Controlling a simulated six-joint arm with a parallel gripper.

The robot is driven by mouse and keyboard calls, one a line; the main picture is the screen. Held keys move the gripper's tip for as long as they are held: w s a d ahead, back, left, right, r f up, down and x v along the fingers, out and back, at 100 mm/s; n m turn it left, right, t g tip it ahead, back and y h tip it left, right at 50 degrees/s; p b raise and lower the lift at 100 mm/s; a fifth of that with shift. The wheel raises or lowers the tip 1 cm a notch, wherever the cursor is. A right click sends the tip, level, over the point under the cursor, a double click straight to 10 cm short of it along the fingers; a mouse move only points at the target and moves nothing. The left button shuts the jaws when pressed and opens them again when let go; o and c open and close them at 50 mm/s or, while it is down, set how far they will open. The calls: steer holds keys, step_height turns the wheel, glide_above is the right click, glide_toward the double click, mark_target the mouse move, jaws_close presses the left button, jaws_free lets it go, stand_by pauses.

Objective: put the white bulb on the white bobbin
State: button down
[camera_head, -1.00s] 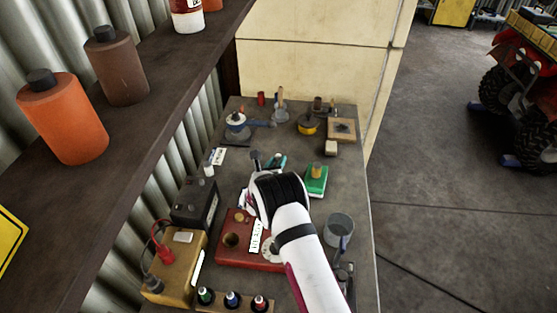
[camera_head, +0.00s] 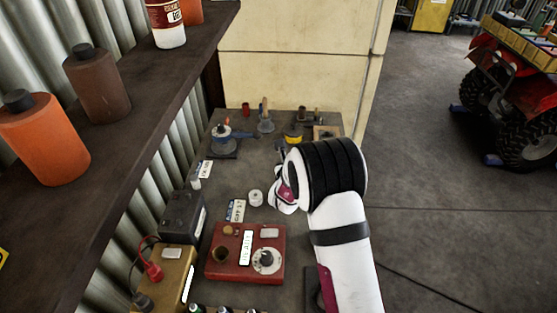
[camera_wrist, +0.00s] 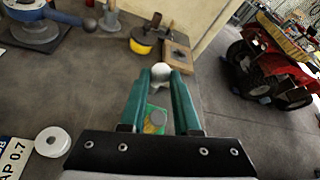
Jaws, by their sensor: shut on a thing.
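The white bulb (camera_wrist: 161,72) is round and pale. It sits between the tips of the two teal fingers of my gripper (camera_wrist: 161,80) in the wrist view, and the gripper is shut on it. The white bobbin (camera_wrist: 52,141) is a short round spool with a hole in its top, at the lower left of the wrist view, apart from the gripper. In the head view the bobbin (camera_head: 256,198) stands on the grey bench, left of my wrist and behind the red box. There my own wrist hides the bulb.
A red box (camera_head: 245,252) with a dial stands in front of the bobbin. A label plate (camera_head: 236,210) lies left of the bobbin. A yellow-banded pot (camera_wrist: 143,40) and a wooden block (camera_wrist: 175,57) stand farther back.

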step_height(320, 180, up, 4)
steer(key=s+f+m+h, duration=0.1)
steer(key=s+m+h, duration=0.1)
steer(key=h, duration=0.1)
steer(key=m+g+h, duration=0.3)
steer(key=m+h, duration=0.1)
glide_above(256, 198)
steer(key=a, duration=0.1)
steer(key=f, duration=0.5)
steer(key=shift+s+f, duration=0.2)
steer(key=shift+s, duration=0.15)
steer(key=f, duration=0.4)
steer(key=shift+a, duration=0.3)
steer(key=shift+f, duration=0.15)
steer(key=shift+f, duration=0.1)
steer(key=shift+f, duration=0.1)
steer(key=c, duration=0.6)
jaws_free()
steer(key=shift+c, duration=0.2)
